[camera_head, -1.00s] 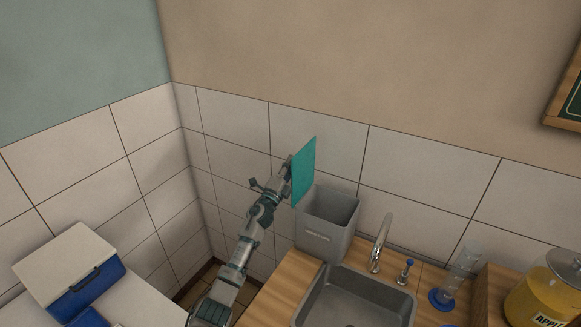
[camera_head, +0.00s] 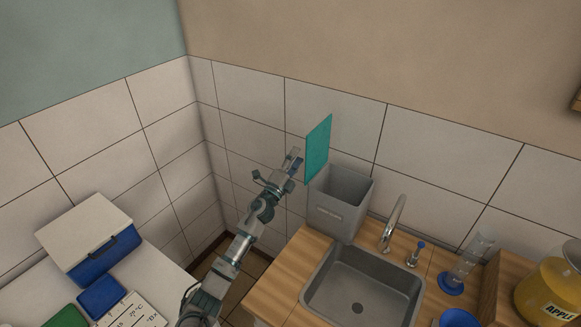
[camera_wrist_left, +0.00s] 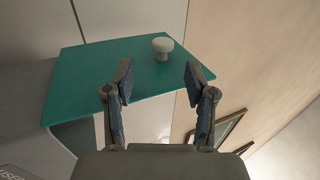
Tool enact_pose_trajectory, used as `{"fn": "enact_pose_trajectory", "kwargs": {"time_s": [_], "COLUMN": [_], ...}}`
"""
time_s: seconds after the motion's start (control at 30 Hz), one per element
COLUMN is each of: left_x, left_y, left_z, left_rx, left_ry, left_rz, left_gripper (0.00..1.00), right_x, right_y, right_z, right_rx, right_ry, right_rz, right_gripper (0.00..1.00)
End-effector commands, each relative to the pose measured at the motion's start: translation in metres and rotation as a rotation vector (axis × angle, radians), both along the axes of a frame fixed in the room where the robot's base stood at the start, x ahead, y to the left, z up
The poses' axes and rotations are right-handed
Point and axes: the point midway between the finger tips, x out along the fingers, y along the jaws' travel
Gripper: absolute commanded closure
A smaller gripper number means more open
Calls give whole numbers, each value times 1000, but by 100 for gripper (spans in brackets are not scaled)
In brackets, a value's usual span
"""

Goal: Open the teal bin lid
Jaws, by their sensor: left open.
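The teal lid (camera_head: 319,149) stands raised, close to upright, at the left edge of the grey bin (camera_head: 341,201) in the head view. The bin's top is uncovered and its inside shows. My left gripper (camera_head: 277,170) is just left of the lid, with a gap between them in the head view. In the left wrist view the lid (camera_wrist_left: 85,85) lies beyond the open fingers of my left gripper (camera_wrist_left: 160,85). A pale round knob (camera_wrist_left: 162,46) on the lid shows between and beyond the fingertips. Nothing is between the fingers. My right gripper is not seen.
A sink (camera_head: 362,287) with a faucet (camera_head: 393,224) is right of the bin in the wooden counter. A clear cylinder (camera_head: 470,262) and a yellow jar (camera_head: 551,292) stand farther right. A blue and white box (camera_head: 86,239) is at left. Tiled walls close in behind.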

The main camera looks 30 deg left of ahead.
Motion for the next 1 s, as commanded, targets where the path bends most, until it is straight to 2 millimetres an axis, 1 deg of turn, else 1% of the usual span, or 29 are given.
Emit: {"fn": "enact_pose_trajectory", "kwargs": {"time_s": [0.03, 0.1, 0.2, 0.3, 0.87, 1.0], "left_x": [-10, -21, -32, -38, -40, -40], "left_y": [1, 0, 1, 1, 2, 2], "left_z": [-6, -10, -15, -17, -18, -18], "left_rx": [2, 1, 0, 0, 0, 0], "left_ry": [3, 2, 1, 1, 0, 0], "left_rz": [1, 0, 0, -1, 0, 0], "left_gripper": [45, 45, 45, 45, 45, 45], "right_x": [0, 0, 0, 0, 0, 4], "right_y": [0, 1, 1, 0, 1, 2], "right_z": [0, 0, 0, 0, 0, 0], "right_rx": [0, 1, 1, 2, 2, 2], "right_ry": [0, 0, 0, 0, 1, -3], "right_rz": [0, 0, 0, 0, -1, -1], "right_gripper": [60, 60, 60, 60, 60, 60]}}
